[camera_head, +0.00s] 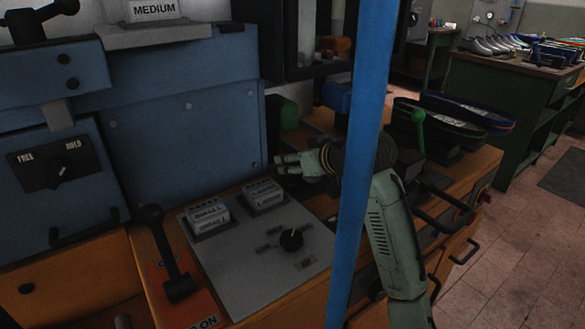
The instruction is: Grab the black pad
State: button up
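My gripper (279,164) is at the picture's centre, pale green, pointing left over the workbench beside the grey control panel. Its two fingers show a small gap with nothing visible between them, so it looks open and empty. I cannot pick out a black pad for certain. Two dark, shoe-shaped items lie behind and right of my wrist: one with a green rim (440,119) and one with a blue rim (468,108). They are apart from the gripper. A blue post hides part of my arm and the bench behind it.
The blue post (361,165) stands upright close in front of my arm. The blue press (185,125) fills the left. The control panel (255,250) has a knob, and a black lever (165,250) stands left of it. A green bench (510,85) with shoes stands at back right.

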grip_shut()
dwell(0.3)
